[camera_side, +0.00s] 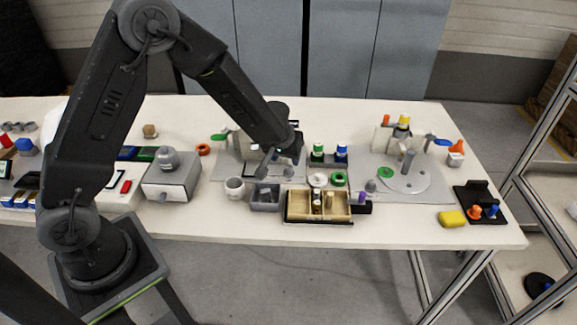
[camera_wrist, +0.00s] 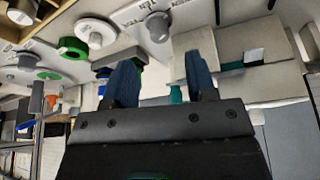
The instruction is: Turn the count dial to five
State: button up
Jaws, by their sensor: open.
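My gripper (camera_side: 283,163) is over the middle of the table, above a grey mat. In the wrist view its two dark blue fingers (camera_wrist: 161,82) are apart, with nothing held between them. A grey knob (camera_wrist: 157,27) on a pale plate with small dark markings shows in the wrist view, above the fingertips and apart from them. A white round knob (camera_wrist: 95,32) is left of it. I cannot tell which one is the count dial, and no number is readable. In the side view, my forearm and gripper hide part of the mat.
Green- and blue-capped bottles (camera_side: 329,153) stand right of my gripper. A round grey plate (camera_side: 404,184) with an upright post is farther right.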

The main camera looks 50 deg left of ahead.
aim_at(289, 167)
jog(key=shift+x, duration=3.1)
jog(key=shift+c, duration=0.2)
jog(key=c, duration=0.9)
